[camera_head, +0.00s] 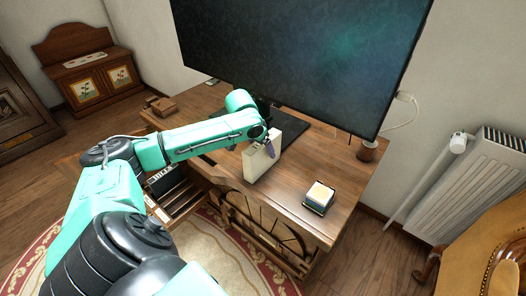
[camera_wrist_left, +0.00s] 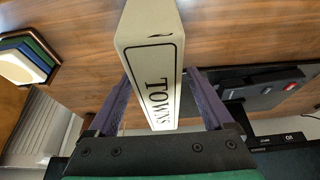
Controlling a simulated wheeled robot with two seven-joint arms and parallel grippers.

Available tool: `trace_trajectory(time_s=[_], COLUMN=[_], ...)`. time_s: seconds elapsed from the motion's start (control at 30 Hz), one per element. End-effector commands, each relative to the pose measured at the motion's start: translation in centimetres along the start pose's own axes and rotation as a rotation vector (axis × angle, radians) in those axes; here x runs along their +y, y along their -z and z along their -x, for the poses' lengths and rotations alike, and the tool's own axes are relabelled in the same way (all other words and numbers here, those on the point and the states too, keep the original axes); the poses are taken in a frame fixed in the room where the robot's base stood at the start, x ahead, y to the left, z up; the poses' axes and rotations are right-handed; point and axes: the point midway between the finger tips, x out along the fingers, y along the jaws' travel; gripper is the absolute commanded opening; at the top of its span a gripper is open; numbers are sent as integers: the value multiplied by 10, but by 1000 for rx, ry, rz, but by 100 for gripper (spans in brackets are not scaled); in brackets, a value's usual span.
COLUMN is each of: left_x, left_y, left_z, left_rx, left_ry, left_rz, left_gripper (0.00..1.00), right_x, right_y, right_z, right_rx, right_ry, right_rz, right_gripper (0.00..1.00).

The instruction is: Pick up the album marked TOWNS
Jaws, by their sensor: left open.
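The album marked TOWNS (camera_head: 263,157) is cream white and stands upright on the wooden desk. In the left wrist view its spine (camera_wrist_left: 153,65) shows the word TOWNS in a black outline. My left gripper (camera_head: 270,146) is at the album. In the left wrist view its two purple fingers (camera_wrist_left: 160,95) lie on either side of the spine, open. Whether the fingers touch the album I cannot tell. My right gripper is not in view.
A small holder (camera_head: 319,198) with coloured items stands on the desk to the right. A large dark screen (camera_head: 300,55) rises behind. An open drawer (camera_head: 180,192) with several items sits at the desk's left. A radiator (camera_head: 480,180) is at the far right.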

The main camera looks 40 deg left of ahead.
Motion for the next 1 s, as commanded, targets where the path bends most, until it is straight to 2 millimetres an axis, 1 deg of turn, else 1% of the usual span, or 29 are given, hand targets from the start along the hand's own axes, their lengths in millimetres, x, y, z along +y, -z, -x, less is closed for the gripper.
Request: trace_trajectory(time_s=[0.03, 0.1, 0.2, 1.0], left_x=[2, 2, 1, 1], left_y=[0, 0, 1, 0], left_z=[-13, -26, -36, -39], left_rx=[0, 0, 0, 0], left_ry=[-5, -4, -1, -1], left_rz=[2, 2, 0, 0], left_gripper=[85, 85, 85, 85], right_x=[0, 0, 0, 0], right_y=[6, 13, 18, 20], right_z=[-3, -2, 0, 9], right_rx=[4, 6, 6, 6], right_ry=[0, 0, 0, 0], right_rz=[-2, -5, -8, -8], right_gripper=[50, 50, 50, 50])
